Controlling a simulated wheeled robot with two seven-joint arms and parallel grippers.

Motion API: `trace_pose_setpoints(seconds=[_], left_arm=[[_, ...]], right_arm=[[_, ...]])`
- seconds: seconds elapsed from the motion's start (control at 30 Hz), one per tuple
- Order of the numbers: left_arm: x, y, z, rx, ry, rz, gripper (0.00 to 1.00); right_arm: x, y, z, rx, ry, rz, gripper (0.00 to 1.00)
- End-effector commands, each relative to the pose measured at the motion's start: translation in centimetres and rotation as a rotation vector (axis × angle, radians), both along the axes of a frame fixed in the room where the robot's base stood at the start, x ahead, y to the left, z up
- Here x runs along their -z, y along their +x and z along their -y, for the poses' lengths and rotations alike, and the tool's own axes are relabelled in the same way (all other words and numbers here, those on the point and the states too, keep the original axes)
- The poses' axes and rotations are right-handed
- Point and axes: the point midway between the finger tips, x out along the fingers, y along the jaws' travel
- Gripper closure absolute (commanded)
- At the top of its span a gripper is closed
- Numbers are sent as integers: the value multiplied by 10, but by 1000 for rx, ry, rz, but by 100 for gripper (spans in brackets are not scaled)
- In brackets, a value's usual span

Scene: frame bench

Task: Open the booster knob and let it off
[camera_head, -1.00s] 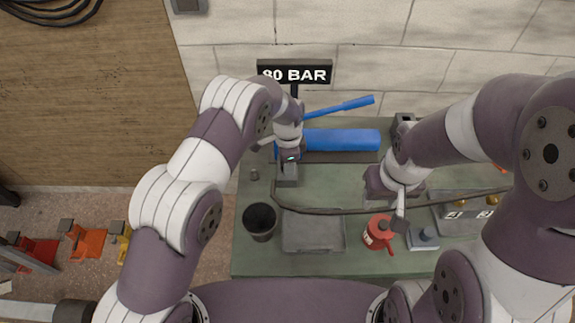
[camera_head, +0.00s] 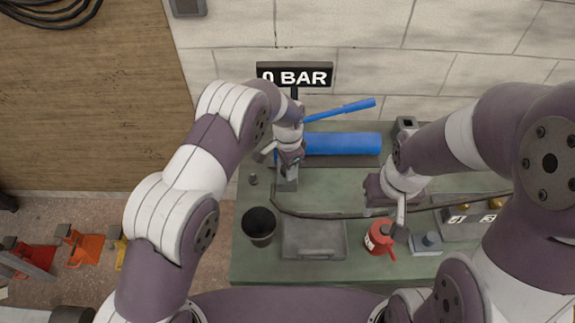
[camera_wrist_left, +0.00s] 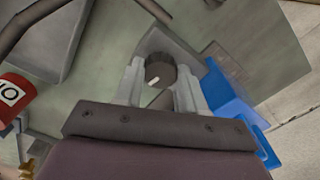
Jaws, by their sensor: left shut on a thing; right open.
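The booster's dark knob (camera_wrist_left: 160,70), with a white mark on its face, sits between the fingers of my left gripper (camera_wrist_left: 158,82) in the left wrist view. My left gripper (camera_head: 288,176) is shut on it at the left end of the blue booster (camera_head: 342,144), whose blue lever (camera_head: 340,110) slants up to the right. The knob is hidden in the head view. The black sign (camera_head: 294,76) behind the booster reads 0 BAR. My right gripper (camera_head: 399,216) is open above the bench, close to a red can (camera_head: 380,238).
The green bench (camera_head: 340,269) carries a black cup (camera_head: 259,224), a grey tray (camera_head: 313,239) and a small grey block (camera_head: 426,243). A dark hose (camera_head: 350,215) runs across it. A numbered box (camera_head: 462,222) stands at the right, partly behind my right arm.

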Motion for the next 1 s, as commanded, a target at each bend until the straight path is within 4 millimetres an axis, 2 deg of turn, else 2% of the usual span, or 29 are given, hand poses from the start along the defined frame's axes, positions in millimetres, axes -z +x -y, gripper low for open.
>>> trace_pose_setpoints(seconds=[0.13, 0.17, 0.2, 0.23, 0.57, 0.67, 0.9, 0.97, 1.0], left_arm=[[-3, 2, 1, 1, -4, 8, 91], [-3, 2, 1, 1, -4, 8, 51], [-3, 2, 1, 1, -3, 7, 38], [-3, 2, 1, 1, -3, 7, 35], [-6, 2, 1, 1, -2, 4, 35], [-23, 2, 1, 1, -3, 7, 35], [-89, 2, 1, 2, -3, 9, 35], [-102, 2, 1, 2, -4, 8, 35], [-114, 1, 1, 2, -2, 7, 35]], right_arm=[[0, 0, 0, 0, 0, 0, 57], [0, 0, 0, 0, 0, 0, 57], [0, 0, 0, 0, 0, 0, 57], [0, 0, 0, 0, 0, 0, 57], [2, 0, 0, 0, 0, 0, 57], [7, 0, 0, 0, 0, 0, 57], [20, 0, 0, 0, 0, 0, 57], [22, 0, 0, 0, 0, 0, 57], [15, 0, 0, 0, 0, -1, 57]])
